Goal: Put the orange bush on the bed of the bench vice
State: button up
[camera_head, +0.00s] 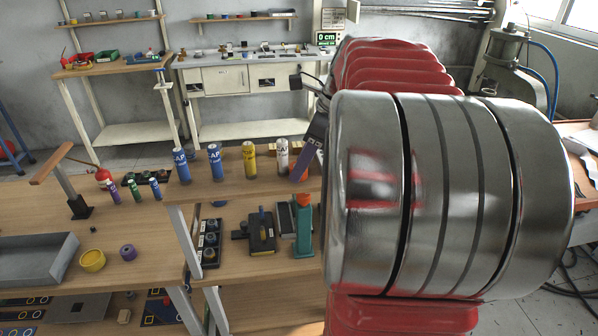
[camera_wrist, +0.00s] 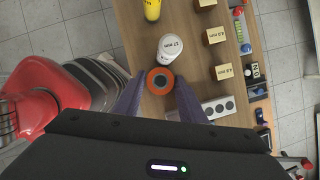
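The orange bush (camera_wrist: 160,80), a ring with a dark centre, stands on the wooden bench top in the wrist view, just beside a white cylinder. My gripper (camera_wrist: 160,79) is open, with one purple finger on each side of the bush; I see no clear contact. In the head view a purple finger of my gripper (camera_head: 307,156) shows beside my large arm, which hides most of the area around it. I cannot clearly make out the bench vice; a black fixture (camera_head: 262,236) on the lower bench might be it.
The white cylinder (camera_head: 282,157), a yellow cylinder (camera_head: 249,160) and blue ones (camera_head: 214,162) stand in a row on the raised bench. A teal and orange device (camera_head: 303,226) stands below. A purple bush (camera_head: 128,252), yellow ring (camera_head: 93,260) and grey tray (camera_head: 35,260) are at left.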

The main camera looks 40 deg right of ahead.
grip_shut()
jog(key=shift+r, duration=0.1)
notch_tip(320, 180, up, 18)
dwell(0.8)
dwell(0.5)
